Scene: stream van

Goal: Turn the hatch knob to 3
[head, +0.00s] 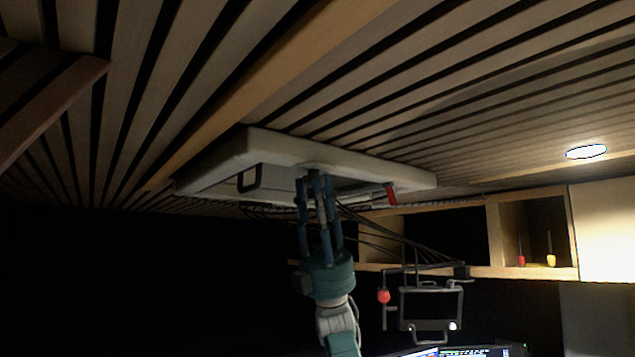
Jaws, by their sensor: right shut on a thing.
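The white roof hatch (215,180) is set in the slatted wooden ceiling. My right gripper (314,180) reaches up from below, its blue fingers shut at the middle of the hatch's near frame. It is shut on the hatch knob (313,170), of which only a pale bit shows above the fingertips. The knob's numbers and pointer cannot be read. A black handle (248,179) is on the left of the hatch and a red tab (391,194) on its right. My left gripper is not in view.
Dark cables hang below the hatch. A framed monitor (431,308) with a red ball (383,296) beside it hangs right of my arm. A wooden shelf (535,271) holds screwdrivers at the right. A round ceiling lamp (586,152) is lit. The dark area at left looks empty.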

